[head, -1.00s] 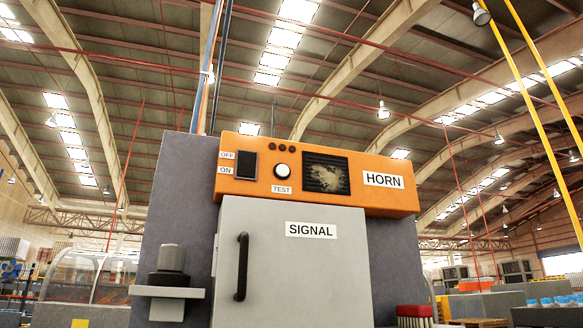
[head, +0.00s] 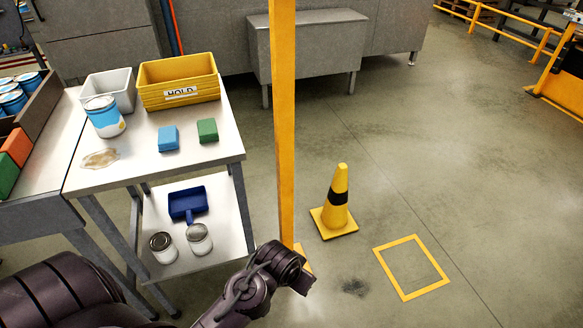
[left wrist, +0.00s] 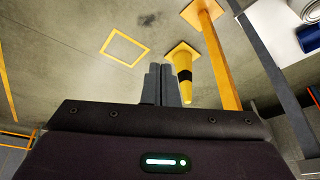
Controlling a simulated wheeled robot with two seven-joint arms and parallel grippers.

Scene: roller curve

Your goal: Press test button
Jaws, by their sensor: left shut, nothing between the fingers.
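The test button and its orange horn panel are in neither view now. My left gripper (head: 302,284) is low in the middle of the head view, at the end of my arm from the left, by the foot of a yellow post (head: 285,130). In the left wrist view its two grey fingers (left wrist: 160,84) are together with nothing between them. They point over the floor, and a yellow cone (left wrist: 182,75) shows just beyond them. My right gripper is not in view.
A side table (head: 85,180) at left holds a yellow HOLD bin (head: 178,95), a grey bin, a paint can and two sponges. Its lower shelf holds a blue dustpan (head: 188,203) and two cans.

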